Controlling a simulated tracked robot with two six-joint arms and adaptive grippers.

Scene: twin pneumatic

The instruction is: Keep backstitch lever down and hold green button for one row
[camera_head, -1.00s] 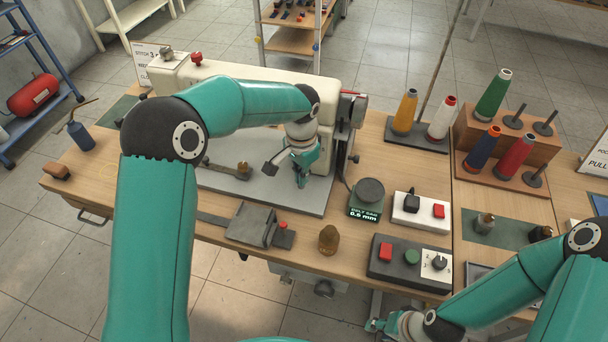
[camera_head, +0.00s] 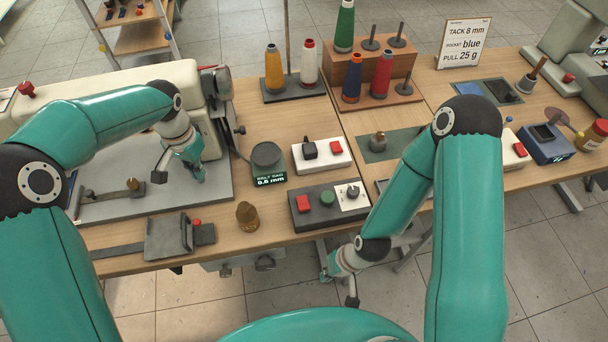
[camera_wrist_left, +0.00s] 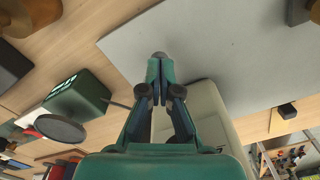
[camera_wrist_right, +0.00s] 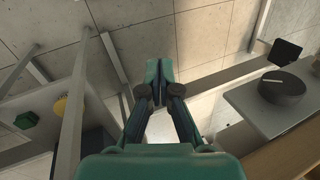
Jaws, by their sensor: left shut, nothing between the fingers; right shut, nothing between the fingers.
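The green button (camera_head: 327,199) sits on a dark control box (camera_head: 300,221) at the table's front edge, between a red button (camera_head: 303,204) and a dial (camera_head: 353,191). My right gripper (camera_head: 326,268) is shut and empty, in front of and below the table edge, apart from the box. The cream sewing machine (camera_head: 110,80) is partly hidden by my left arm. A small dark lever (camera_head: 240,130) sticks out at its right side; I cannot tell whether it is the backstitch lever. My left gripper (camera_head: 199,176) is shut and empty over the grey plate (camera_head: 110,212), beside the machine.
A gauge (camera_head: 267,157) and a white switch box (camera_head: 337,161) stand behind the control box. Thread cones (camera_head: 382,75) stand at the back. A brass weight (camera_head: 247,216) and a metal block (camera_head: 168,236) lie near the front edge. A sign (camera_head: 464,43) stands back right.

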